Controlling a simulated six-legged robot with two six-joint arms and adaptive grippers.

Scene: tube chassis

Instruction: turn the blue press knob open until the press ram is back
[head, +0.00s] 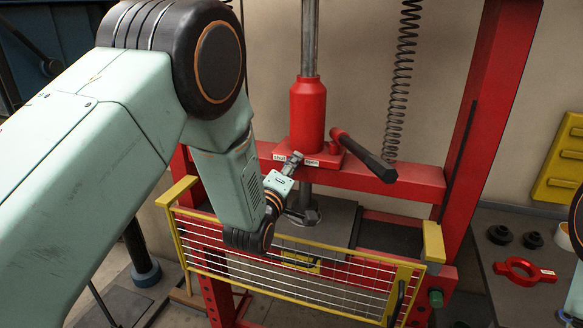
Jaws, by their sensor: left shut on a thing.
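The red press cylinder (308,115) stands on the red crossbeam (375,178) of the press frame. My left gripper (293,161) is at the front of its base, between two small white labels. It is shut there at the knob's place; the blue of the knob does not show, being covered by the fingers. The grey press ram (305,194) sticks out below the crossbeam, down towards a dark round piece (303,214) over the grey press bed. My right gripper is not in view.
A yellow-framed mesh guard (300,245) stands in front of the press bed, below my left arm. A black-gripped pump lever (367,158) juts out right of the cylinder. A bench with a red ring tool (524,271) and dark round parts is at the right.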

